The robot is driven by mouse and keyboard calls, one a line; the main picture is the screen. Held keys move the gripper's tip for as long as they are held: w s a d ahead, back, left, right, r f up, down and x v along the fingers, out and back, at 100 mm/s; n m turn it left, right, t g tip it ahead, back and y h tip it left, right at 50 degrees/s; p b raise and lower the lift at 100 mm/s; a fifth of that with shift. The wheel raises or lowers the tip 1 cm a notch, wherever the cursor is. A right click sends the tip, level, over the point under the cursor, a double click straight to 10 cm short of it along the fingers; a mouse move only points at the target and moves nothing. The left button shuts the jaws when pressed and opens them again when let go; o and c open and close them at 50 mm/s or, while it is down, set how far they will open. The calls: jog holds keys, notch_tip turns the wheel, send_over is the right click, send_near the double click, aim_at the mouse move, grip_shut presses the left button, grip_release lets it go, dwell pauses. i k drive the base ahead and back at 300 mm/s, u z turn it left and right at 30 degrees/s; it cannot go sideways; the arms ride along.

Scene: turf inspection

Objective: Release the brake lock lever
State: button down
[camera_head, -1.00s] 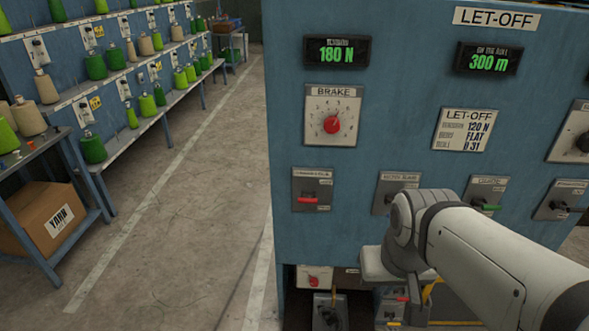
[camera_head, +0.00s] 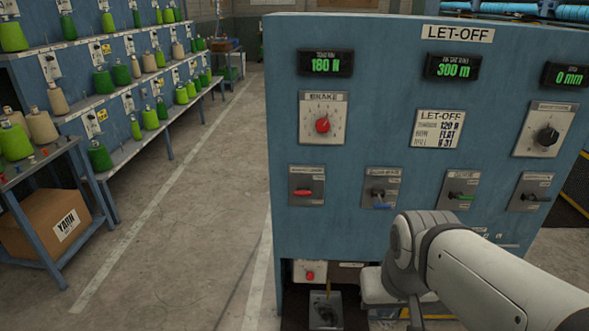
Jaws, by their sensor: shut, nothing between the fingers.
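The red, green and dark handles lie roughly level. The small labels above them are too blurred to read, so I cannot tell which lever is the brake lock. My arm reaches in from the lower right, its wrist in front of the panel below the blue and green levers. My gripper's fingers do not show.
Above the levers are a BRAKE dial (camera_head: 323,119) with a red knob, another dial (camera_head: 542,130) and lit displays. Below is a recess with a red knob (camera_head: 310,272). Yarn racks (camera_head: 120,75) and a YARN carton (camera_head: 45,220) stand left. The floor between is clear.

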aim_at(302, 193)
jog(key=z, duration=0.1)
jog(key=i, duration=0.95)
jog(key=u, duration=0.05)
